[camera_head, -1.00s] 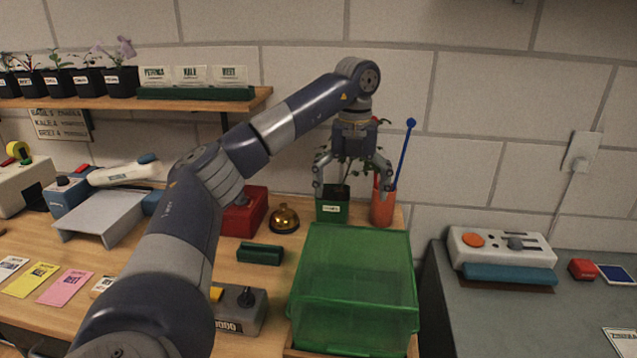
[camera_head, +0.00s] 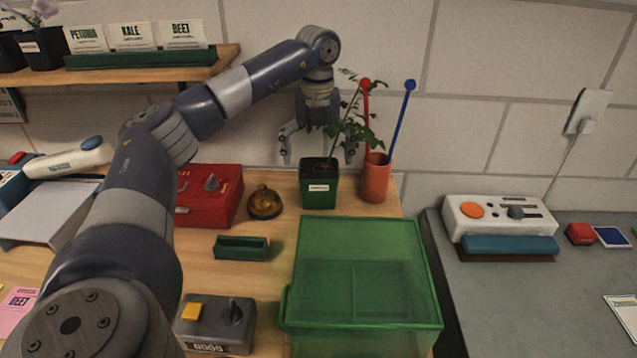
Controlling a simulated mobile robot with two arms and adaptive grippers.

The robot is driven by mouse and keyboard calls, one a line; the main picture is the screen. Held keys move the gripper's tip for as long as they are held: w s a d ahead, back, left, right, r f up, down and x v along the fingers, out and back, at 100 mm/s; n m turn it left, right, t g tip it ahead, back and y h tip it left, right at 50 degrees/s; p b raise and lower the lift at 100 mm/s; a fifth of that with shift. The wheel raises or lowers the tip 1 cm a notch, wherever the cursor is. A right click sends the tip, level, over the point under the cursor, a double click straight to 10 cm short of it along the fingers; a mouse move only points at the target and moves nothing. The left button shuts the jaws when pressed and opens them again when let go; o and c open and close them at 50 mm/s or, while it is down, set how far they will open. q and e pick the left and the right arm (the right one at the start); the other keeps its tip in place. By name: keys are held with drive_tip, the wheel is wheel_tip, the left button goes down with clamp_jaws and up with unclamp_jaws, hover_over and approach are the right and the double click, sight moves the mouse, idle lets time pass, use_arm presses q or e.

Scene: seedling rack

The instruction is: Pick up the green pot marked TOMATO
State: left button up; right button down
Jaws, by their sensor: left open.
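A dark green pot (camera_head: 319,194) with a small white label stands upright at the back of the wooden bench. The label is too small to read for certain. A leafy plant (camera_head: 352,126) grows from it and leans right. My left gripper (camera_head: 318,159) is open and points down behind the pot, partly covered by the foliage. One finger shows left of the pot and the other right of it, near rim height. I see no contact with the pot. My right gripper is not in view.
An orange cup (camera_head: 376,184) with red and blue sticks stands close right of the pot. A brass bell (camera_head: 264,203) and a red box (camera_head: 209,198) stand to its left. A green translucent bin (camera_head: 428,290) is in front. The wall is close behind.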

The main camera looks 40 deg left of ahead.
sight(319, 174)
use_arm(q)
wheel_tip(319, 174, down, 5)
drive_tip(key=shift+w+f+p, duration=0.15)
drive_tip(key=shift+p, duration=0.3)
drive_tip(key=c, duration=1.7)
